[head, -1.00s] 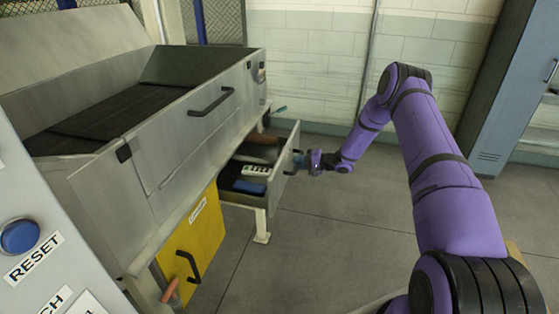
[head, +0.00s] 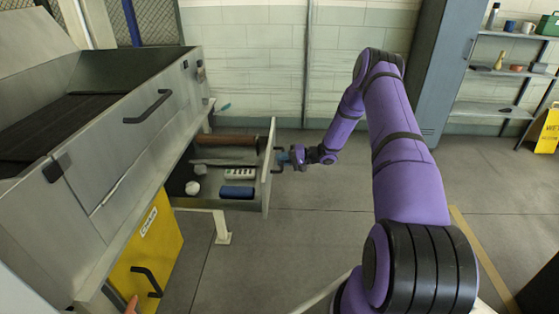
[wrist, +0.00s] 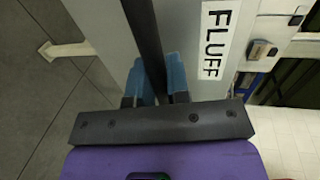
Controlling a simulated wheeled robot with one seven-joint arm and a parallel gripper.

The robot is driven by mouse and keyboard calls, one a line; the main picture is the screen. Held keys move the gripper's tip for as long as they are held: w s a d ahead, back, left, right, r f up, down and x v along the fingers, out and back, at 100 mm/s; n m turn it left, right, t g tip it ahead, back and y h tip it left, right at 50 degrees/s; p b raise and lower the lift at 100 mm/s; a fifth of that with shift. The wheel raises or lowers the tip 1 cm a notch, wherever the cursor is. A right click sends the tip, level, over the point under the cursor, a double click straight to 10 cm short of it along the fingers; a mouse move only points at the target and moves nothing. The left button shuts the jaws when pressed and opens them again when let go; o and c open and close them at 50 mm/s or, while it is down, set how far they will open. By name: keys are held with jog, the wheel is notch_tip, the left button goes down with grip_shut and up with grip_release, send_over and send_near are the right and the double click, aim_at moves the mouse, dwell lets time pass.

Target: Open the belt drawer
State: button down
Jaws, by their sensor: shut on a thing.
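A grey metal drawer (head: 267,185) under the machine stands pulled well out, its inside in view. Its front also fills much of the wrist view (wrist: 188,25), beside a label (wrist: 214,40) reading "FLUFF". My gripper (head: 285,157) is at the outer side of the drawer front. In the wrist view its blue fingers (wrist: 159,82) are shut on the dark bar handle (wrist: 143,28), one on each side. Inside the drawer lie a blue block (head: 237,192), a white strip (head: 239,174), pale lumps (head: 193,188) and a brown roll (head: 224,140).
The machine (head: 130,130) with its sloped bin stands at left. A yellow bin (head: 150,240) with a black handle is below it. A grey cabinet (head: 440,70), shelves (head: 490,70) and a yellow floor sign (head: 548,130) are at right. The floor beyond the drawer is clear.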

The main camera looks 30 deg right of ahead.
jog(key=c, duration=1.1)
grip_release()
jog(key=v, duration=1)
jog(key=shift+s+d, duration=0.15)
jog(key=shift+d, duration=0.2)
